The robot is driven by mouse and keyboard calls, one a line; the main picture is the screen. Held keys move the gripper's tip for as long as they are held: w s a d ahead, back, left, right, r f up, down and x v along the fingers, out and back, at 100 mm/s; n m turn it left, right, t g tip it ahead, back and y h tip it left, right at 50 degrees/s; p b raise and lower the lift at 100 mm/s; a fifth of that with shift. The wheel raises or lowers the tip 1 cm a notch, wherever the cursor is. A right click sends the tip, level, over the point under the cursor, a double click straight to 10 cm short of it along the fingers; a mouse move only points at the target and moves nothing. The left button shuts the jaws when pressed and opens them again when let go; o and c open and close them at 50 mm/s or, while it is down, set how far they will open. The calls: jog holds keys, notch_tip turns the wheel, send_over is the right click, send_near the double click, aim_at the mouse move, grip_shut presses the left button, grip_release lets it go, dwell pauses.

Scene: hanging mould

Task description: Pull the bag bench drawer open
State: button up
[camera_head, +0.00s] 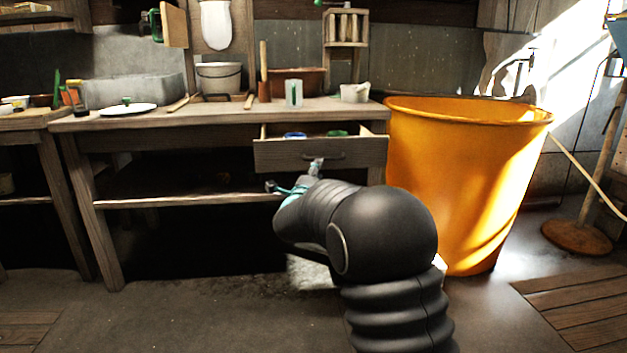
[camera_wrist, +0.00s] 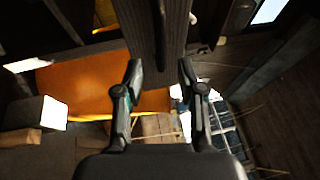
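The bench drawer (camera_head: 330,155) is part-way open under the bench top, with its front standing out and a blue and a green item visible inside. Its dark handle (camera_head: 323,156) is on the front. My gripper (camera_head: 298,178) is just below and in front of the drawer front, partly hidden by my forearm. In the wrist view my gripper (camera_wrist: 159,76) has its two fingers well apart with nothing between the tips. The wooden drawer front (camera_wrist: 175,45) lies ahead of them, with a dark bar that may be the handle. Contact cannot be told.
The wooden bench (camera_head: 210,115) carries a white plate (camera_head: 128,108), a bucket (camera_head: 219,77) and a green-white cup (camera_head: 294,93). A large orange bin (camera_head: 455,150) stands close to the drawer's right. The floor at front left is clear.

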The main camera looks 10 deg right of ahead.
jog(key=shift+v, duration=2.05)
